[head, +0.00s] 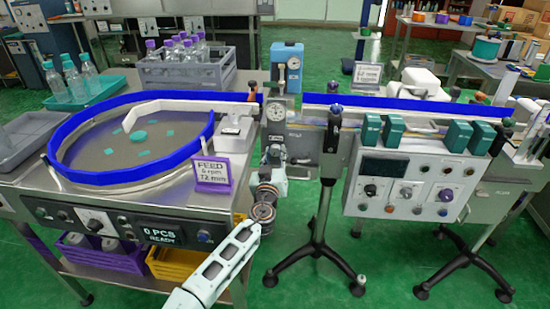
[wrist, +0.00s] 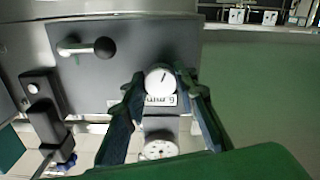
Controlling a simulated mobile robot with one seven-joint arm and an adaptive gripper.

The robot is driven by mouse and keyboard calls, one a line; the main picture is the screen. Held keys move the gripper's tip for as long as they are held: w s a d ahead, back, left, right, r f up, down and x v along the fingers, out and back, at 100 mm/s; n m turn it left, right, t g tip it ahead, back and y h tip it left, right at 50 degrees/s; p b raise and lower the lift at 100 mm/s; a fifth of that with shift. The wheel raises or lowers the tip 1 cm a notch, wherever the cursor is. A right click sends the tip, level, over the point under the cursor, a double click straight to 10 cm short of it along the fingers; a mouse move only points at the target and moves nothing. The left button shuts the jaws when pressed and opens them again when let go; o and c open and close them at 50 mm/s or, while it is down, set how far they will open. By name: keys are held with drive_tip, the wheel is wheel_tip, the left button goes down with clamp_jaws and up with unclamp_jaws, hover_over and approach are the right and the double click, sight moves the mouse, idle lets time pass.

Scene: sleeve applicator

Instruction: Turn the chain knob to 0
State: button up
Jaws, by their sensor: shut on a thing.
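My gripper (wrist: 160,85) is shut on a round white knob (wrist: 160,79) with a dark pointer line, on a dark grey panel in the wrist view. The line runs nearly upright in that view, tilted a little right. A small printed label below the knob is partly hidden and reads upside down. I cannot tell whether this knob is the chain knob. In the head view my gripper (head: 273,158) is at the machine's middle, below a round dial gauge (head: 276,111). The held knob is hidden there.
A black-ball lever (wrist: 104,48) and another dial (wrist: 158,149) are near my fingers. A control panel (head: 388,170) with several knobs stands right. The blue-rimmed feed table (head: 63,180) is left, with a FEED sign (head: 212,174).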

drive_tip(key=n+b, duration=0.2)
drive_tip(key=n, duration=0.2)
drive_tip(key=shift+f+n+b, duration=0.15)
drive_tip(key=shift+n+b, duration=0.15)
drive_tip(key=n+b, duration=0.2)
drive_tip(key=n, duration=0.3)
drive_tip(key=shift+d, duration=0.1)
drive_tip(key=n+b, duration=0.1)
drive_tip(key=n, duration=0.4)
drive_tip(key=shift+n, duration=0.4)
drive_tip(key=n, duration=0.4)
drive_tip(key=shift+r+n, duration=0.2)
drive_tip(key=shift+n, duration=0.1)
drive_tip(key=n, duration=0.5)
drive_tip(key=shift+r+n, duration=0.1)
drive_tip(key=shift+n, duration=0.2)
drive_tip(key=n+p, duration=0.1)
drive_tip(key=n, duration=0.4)
drive_tip(key=shift+r+p, duration=0.1)
drive_tip(key=shift+p, duration=0.2)
drive_tip(key=n, duration=0.4)
drive_tip(key=shift+n+b, duration=0.3)
drive_tip(key=shift+n, duration=0.1)
drive_tip(key=shift+n+b, duration=0.85)
drive_tip(key=shift+n, duration=1.45)
